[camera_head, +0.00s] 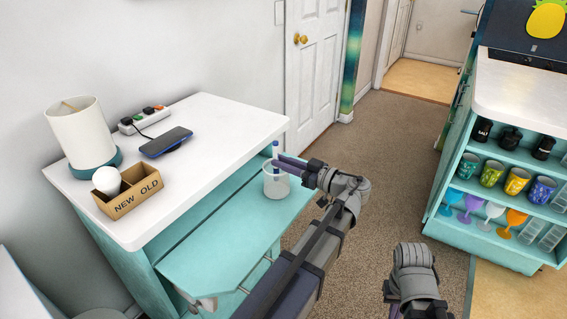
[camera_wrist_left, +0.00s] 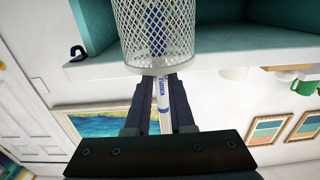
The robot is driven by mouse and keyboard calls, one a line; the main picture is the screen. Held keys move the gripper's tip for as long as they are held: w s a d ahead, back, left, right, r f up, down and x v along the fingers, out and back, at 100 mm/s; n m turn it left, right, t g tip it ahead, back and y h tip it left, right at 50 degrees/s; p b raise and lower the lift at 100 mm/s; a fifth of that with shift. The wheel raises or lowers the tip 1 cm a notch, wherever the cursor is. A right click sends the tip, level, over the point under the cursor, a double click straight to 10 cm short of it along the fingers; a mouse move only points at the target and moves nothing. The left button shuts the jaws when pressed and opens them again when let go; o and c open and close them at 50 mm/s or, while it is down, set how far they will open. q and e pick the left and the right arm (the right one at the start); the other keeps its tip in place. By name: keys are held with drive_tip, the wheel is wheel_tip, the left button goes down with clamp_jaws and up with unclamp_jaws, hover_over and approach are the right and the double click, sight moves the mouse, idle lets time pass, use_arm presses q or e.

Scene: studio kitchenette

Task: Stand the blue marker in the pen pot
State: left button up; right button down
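The blue marker (camera_head: 275,149) stands nearly upright, its top showing above the pen pot. In the left wrist view its white body with blue bands (camera_wrist_left: 163,115) passes between my fingers, and its other end shows through the pot's mesh. The pen pot (camera_head: 276,187) is a pale mesh cup on the teal lower shelf; its mesh wall also fills the top of the left wrist view (camera_wrist_left: 180,40). My left gripper (camera_head: 280,163) is at the pot's rim, shut on the marker. My right gripper is mostly cut off at the bottom edge; its fingers cannot be made out.
The white desktop (camera_head: 220,130) holds a lamp (camera_head: 80,130), a power strip (camera_head: 145,120), a phone (camera_head: 166,141) and a box marked NEW OLD (camera_head: 135,197) with a bulb. The teal shelf (camera_head: 225,235) is bare left of the pot. A cabinet with cups (camera_head: 515,181) stands right.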

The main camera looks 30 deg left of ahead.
use_arm(q)
drive_tip(key=o, duration=0.5)
drive_tip(key=shift+c, duration=0.2)
drive_tip(key=d, duration=0.7)
drive_tip(key=shift+s+d, duration=0.3)
drive_tip(key=shift+d, duration=0.1)
idle(0.4)
